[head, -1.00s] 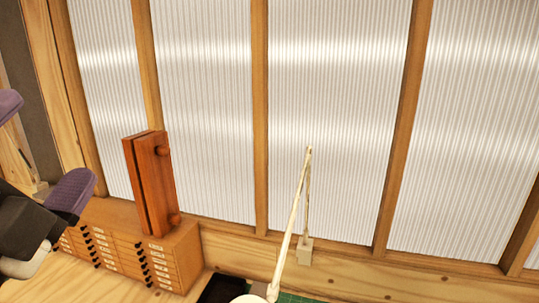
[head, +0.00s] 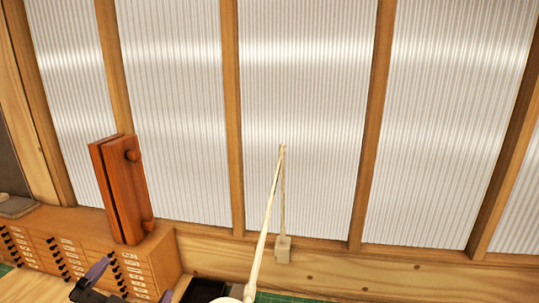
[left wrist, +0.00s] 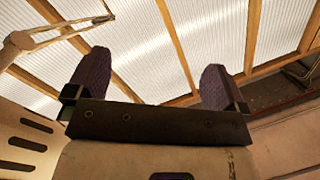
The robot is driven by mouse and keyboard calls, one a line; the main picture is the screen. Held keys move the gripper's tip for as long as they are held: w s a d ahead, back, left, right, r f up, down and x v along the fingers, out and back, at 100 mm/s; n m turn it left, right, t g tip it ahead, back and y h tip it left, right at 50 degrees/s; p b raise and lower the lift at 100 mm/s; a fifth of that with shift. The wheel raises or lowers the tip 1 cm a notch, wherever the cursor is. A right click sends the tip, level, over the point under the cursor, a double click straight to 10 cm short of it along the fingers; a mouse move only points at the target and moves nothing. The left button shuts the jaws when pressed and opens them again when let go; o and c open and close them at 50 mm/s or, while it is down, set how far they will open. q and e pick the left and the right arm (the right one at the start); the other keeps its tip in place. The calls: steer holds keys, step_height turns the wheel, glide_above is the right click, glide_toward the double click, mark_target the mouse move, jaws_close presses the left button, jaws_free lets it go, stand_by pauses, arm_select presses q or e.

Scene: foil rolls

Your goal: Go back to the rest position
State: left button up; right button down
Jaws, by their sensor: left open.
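My left gripper (head: 133,282) shows at the bottom left of the head view, only partly in the picture. It is in front of the small wooden drawer cabinet (head: 160,262). In the left wrist view its two purple fingers (left wrist: 155,72) stand wide apart, with nothing between them. My right gripper is in neither view. No foil roll can be made out.
A reddish wooden block with round knobs (head: 126,190) stands on the cabinet. A pale jointed lamp arm (head: 265,225) rises in the middle, and also shows in the left wrist view (left wrist: 60,38). A green mat (head: 290,299) lies below. A ribbed, wood-framed wall stands behind.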

arm_select(q)
steer(key=s+a+f+n+g, duration=0.1)
steer(key=s+f+g, duration=0.2)
steer(key=f, duration=0.7)
steer(key=s+a+f+n+g, duration=0.1)
steer(key=s+f+n+g, duration=0.1)
steer(key=f, duration=0.7)
steer(key=s+a+f+n+g, duration=0.1)
steer(key=s+f+g, duration=0.2)
steer(key=f, duration=0.7)
steer(key=s+d+f+g, duration=0.1)
steer(key=s+f+g, duration=0.5)
steer(key=s+f, duration=0.9)
steer(key=s, duration=0.3)
steer(key=shift+s+d+f+n, duration=0.2)
steer(key=shift+d+n, duration=0.1)
steer(key=shift+n, duration=0.1)
